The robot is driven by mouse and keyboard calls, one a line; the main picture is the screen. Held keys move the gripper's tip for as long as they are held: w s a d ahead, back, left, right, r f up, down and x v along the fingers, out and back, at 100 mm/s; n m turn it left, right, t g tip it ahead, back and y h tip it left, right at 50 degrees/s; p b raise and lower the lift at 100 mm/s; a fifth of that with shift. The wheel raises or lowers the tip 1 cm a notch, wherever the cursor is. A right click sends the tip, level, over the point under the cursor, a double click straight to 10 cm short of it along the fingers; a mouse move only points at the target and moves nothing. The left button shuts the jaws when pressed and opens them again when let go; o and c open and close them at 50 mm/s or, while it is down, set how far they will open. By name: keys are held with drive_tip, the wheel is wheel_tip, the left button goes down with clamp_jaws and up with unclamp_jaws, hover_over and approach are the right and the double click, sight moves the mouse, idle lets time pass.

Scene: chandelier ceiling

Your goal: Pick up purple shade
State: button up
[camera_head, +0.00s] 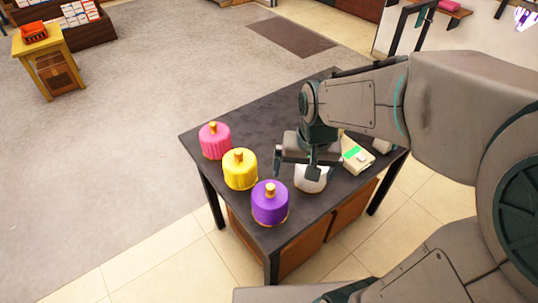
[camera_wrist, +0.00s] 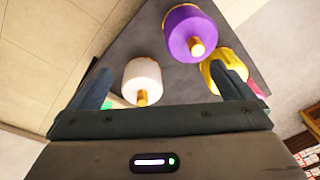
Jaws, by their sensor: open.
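The purple shade (camera_head: 270,205) stands upright near the front corner of the dark table, with a gold knob on top. It also shows in the wrist view (camera_wrist: 186,28), top middle, beyond the gripper. My gripper (camera_head: 310,165) is open and empty, above and beside the white shade (camera_head: 311,180), to the right of the purple shade. The gripper partly hides the white shade in the head view. In the wrist view the white shade (camera_wrist: 143,78) lies between the spread fingers (camera_wrist: 165,100), nearer the left one. No contact is clear.
A yellow shade (camera_head: 240,170) and a pink shade (camera_head: 215,141) stand in a row behind the purple one. A pale box with a green patch (camera_head: 355,155) lies on the table (camera_head: 262,122) to the right. The table's far middle is clear.

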drive_tip(key=m+g+p, duration=0.1)
drive_tip(key=p, duration=0.2)
hover_over(270, 197)
drive_tip(key=shift+h, duration=0.3)
drive_tip(key=f, duration=0.4)
drive_tip(key=shift+w+d, duration=0.25)
drive_tip(key=shift+w, duration=0.15)
drive_tip(key=shift+w+a+f, duration=0.1)
drive_tip(key=shift+a+f, duration=0.05)
drive_tip(key=shift+f, duration=0.15)
wheel_tip(270, 197, down, 14)
drive_tip(key=shift+r, duration=0.1)
drive_tip(key=c, duration=0.7)
